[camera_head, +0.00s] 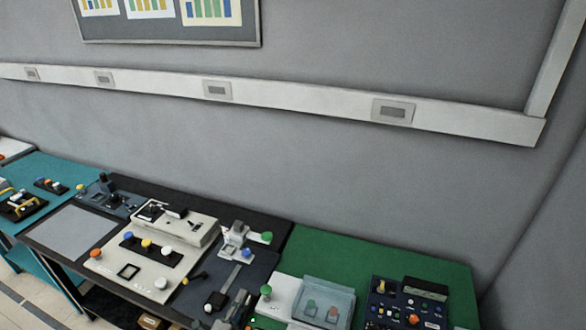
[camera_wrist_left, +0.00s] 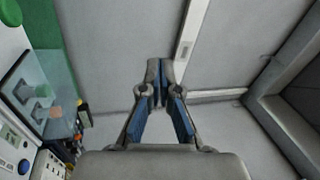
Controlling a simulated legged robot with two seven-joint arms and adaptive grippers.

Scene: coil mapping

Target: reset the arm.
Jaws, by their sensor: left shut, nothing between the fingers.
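My left gripper (camera_head: 240,303) shows at the bottom edge of the head view, in front of the grey-black bench section and left of the clear-covered unit. In the left wrist view my left gripper (camera_wrist_left: 160,72) has its fingertips together, with nothing between them, and points toward the grey wall. Most of my left arm is out of the head view. My right gripper is in neither view.
A beige machine (camera_head: 112,262) with coloured knobs stands on the dark bench. A clear-covered unit (camera_head: 326,296) and a dark control box (camera_head: 406,304) stand on the green bench (camera_head: 340,250). A white wall trunking (camera_head: 300,104) runs above; the wall space between is free.

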